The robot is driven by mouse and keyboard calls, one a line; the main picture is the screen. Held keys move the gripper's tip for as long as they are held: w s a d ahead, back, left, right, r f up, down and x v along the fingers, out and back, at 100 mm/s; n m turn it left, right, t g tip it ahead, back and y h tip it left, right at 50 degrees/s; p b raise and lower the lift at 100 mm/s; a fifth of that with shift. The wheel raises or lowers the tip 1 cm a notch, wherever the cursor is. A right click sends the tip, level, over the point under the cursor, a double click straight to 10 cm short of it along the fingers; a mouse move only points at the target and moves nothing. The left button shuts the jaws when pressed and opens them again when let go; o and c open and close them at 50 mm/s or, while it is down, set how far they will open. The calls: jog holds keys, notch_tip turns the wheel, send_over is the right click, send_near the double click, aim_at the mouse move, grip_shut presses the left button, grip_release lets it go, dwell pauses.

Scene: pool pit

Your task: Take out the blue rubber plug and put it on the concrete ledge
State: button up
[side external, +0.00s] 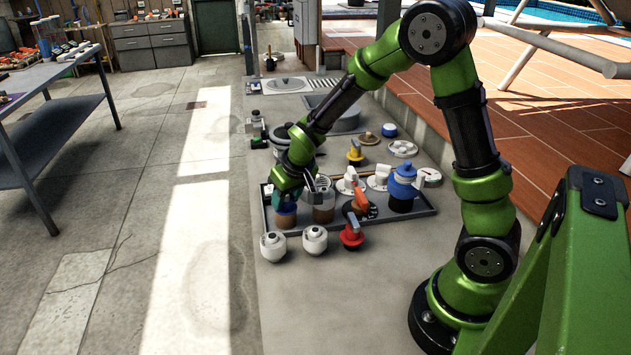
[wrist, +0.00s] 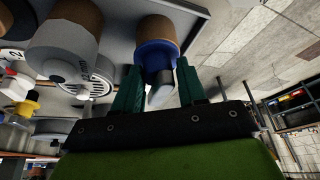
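The blue rubber plug (wrist: 155,53) has a grey tab and sits at the end of a brown pipe (wrist: 159,28). In the side view only a blue strip (side external: 286,210) of it shows below my fingers, above the brown pipe. My gripper (wrist: 158,65) has its teal fingers on both sides of the plug; it also shows in the side view (side external: 286,198). Whether the fingers press on the plug or stand just clear of it, I cannot tell. The grey concrete ledge (side external: 345,300) runs beneath the fixtures, with bare surface toward the front.
Two white round fittings (side external: 273,246) (side external: 315,239) and a red valve (side external: 352,234) stand on the ledge in front of the tray.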

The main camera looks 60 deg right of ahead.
jog(key=c, duration=0.5)
jog(key=shift+o, duration=0.2)
jog(key=shift+r, duration=0.15)
notch_tip(320, 180, up, 10)
jog(key=shift+f, duration=0.1)
grip_shut()
